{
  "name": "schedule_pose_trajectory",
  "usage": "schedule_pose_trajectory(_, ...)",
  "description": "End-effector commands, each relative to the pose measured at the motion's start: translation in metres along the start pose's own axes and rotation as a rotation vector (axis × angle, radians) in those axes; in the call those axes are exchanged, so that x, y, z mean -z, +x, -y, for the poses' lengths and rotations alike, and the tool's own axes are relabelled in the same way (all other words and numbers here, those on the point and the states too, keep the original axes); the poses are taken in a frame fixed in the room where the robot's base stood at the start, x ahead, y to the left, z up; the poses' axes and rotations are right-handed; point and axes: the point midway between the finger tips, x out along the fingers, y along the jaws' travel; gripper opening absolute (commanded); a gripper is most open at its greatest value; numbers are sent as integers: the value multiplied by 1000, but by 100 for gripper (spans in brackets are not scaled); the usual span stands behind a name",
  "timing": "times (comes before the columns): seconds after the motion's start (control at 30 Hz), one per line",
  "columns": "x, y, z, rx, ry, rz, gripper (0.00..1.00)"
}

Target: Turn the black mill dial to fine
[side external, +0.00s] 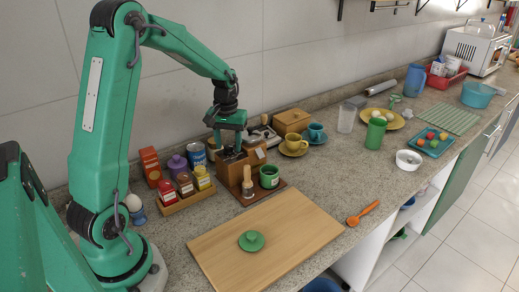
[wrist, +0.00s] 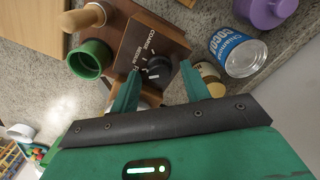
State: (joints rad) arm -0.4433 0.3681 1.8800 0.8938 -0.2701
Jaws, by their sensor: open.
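The mill is a brown wooden box (side external: 232,174) with a pale wooden handle (side external: 247,182), standing on a dark board. In the wrist view its face carries a round black dial (wrist: 159,70) with white marks. COARSE, MEDIUM and a partly hidden FINE are lettered beside the dial. I cannot tell surely which word the dial points to. My gripper (wrist: 161,80) is open, with one green finger on either side of the dial; contact is not clear. In the side view my gripper (side external: 231,150) is just above the mill, and the dial is hidden.
A green mug (side external: 269,177) stands close beside the mill. A rack of spice jars (side external: 187,198) and a blue cocoa tin (side external: 196,154) are to its left. A yellow cup (side external: 292,142) and wooden box (side external: 291,121) are behind right. A cutting board (side external: 290,235) lies in front.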

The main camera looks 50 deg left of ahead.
Motion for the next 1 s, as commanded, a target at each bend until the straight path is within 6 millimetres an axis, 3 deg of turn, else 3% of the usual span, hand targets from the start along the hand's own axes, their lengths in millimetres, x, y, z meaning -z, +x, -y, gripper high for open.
schedule_pose_trajectory(0.17,1,-12,0,-1,0,-3,46)
schedule_pose_trajectory(0.63,1,-68,0,-1,0,-5,46)
schedule_pose_trajectory(1.0,0,-78,0,0,0,-2,46)
